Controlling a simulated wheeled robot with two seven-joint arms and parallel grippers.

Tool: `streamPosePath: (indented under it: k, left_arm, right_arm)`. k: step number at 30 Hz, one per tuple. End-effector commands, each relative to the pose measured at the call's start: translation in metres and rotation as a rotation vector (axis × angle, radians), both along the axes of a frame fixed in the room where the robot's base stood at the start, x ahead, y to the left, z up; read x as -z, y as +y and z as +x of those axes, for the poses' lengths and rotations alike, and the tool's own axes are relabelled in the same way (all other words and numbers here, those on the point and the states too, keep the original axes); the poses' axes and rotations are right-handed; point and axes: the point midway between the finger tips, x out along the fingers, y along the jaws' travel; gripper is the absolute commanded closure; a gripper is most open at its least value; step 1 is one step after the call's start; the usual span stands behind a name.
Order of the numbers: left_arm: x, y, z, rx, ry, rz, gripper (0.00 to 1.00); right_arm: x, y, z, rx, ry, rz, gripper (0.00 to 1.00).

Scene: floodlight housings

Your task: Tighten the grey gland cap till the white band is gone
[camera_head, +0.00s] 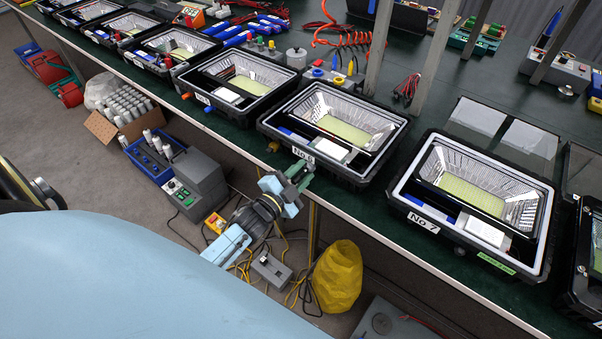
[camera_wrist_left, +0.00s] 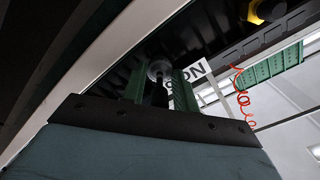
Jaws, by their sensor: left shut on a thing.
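The floodlight housing labelled No 6 (camera_head: 375,108) stands at the table's front edge, its lid open. My left gripper (camera_head: 300,174) is at its front wall, just below the number label. In the left wrist view the two green fingers of my left gripper (camera_wrist_left: 160,88) are closed around the grey gland cap (camera_wrist_left: 157,69), which sits against the dark ribbed wall. The fingers cover the cap's sides; I cannot make out a white band. In the head view the cap is hidden by the gripper. My right gripper is not in view.
Housing No 7 (camera_head: 428,221) stands to the right, more housings to the left. A yellow gland (camera_wrist_left: 262,10) shows farther along in the wrist view. Below the table edge are a yellow bag (camera_head: 337,276), a grey machine (camera_head: 196,184) and cables. Grey posts rise behind the housings.

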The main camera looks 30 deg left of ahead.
Motion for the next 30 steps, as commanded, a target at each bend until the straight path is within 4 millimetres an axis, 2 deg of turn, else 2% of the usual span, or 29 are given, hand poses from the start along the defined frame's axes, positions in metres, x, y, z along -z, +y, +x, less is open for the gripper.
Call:
streamPosePath:
  k: [12,13,18,26,30]
  left_arm:
    - [0.0,0.0,0.0,0.0,-0.001,0.007,0.94]
    - [0.0,0.0,0.0,0.0,-0.001,0.007,0.68]
    - [0.0,0.0,0.0,0.0,0.0,0.006,0.49]
    - [0.0,0.0,-0.001,0.0,0.0,0.006,0.49]
    - [0.0,0.001,-0.011,0.0,0.001,0.005,0.49]
  right_arm:
    - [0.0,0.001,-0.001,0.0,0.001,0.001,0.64]
    - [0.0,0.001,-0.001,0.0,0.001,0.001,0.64]
    - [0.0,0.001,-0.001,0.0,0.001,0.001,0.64]
    - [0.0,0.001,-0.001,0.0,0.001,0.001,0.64]
    - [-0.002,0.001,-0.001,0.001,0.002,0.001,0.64]
